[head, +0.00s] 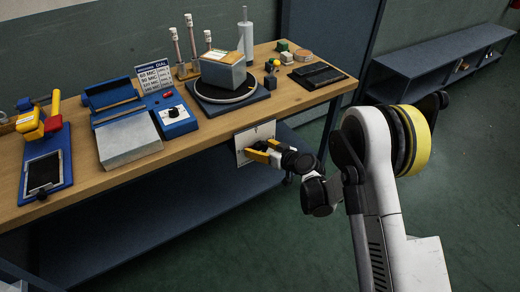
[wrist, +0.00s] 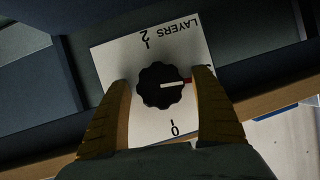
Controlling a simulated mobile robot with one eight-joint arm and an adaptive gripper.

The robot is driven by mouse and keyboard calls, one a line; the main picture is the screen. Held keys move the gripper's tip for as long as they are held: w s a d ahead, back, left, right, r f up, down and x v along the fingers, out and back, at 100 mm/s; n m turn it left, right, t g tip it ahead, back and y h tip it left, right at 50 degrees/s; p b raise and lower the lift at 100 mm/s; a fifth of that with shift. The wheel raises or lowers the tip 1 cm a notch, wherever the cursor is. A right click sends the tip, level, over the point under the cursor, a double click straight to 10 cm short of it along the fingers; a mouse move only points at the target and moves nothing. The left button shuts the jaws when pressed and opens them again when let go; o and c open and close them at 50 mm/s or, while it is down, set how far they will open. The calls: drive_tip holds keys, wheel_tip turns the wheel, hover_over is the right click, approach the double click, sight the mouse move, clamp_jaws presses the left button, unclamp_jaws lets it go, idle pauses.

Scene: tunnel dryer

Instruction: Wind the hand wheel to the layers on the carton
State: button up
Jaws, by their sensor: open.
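The hand wheel (wrist: 153,82), a black scalloped knob, sits on a white plate (wrist: 188,45) marked LAYERS, which appears upside down in the wrist view. A 2 shows at the top and a 0 at the bottom. The white pointer, red at its end, points right between them; the mark there is mostly covered by a finger. My gripper (wrist: 162,80) is open, its yellow fingers on either side of the wheel; contact is not clear. In the head view the plate (head: 241,154) hangs at the bench's front edge. The grey carton (head: 222,76) stands on a turntable; its label is unreadable.
The turntable (head: 196,90) is on the wooden bench (head: 182,149). A dark tray (head: 317,76) lies right. The floor right of the bench is clear.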

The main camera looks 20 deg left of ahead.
drive_tip(key=c, duration=1.2)
drive_tip(key=m+g+y, duration=0.1)
drive_tip(key=m, duration=0.1)
drive_tip(key=shift+m, duration=0.3)
drive_tip(key=shift+m+g+y, duration=0.5)
drive_tip(key=shift+m+y, duration=0.4)
drive_tip(key=shift+m, duration=0.3)
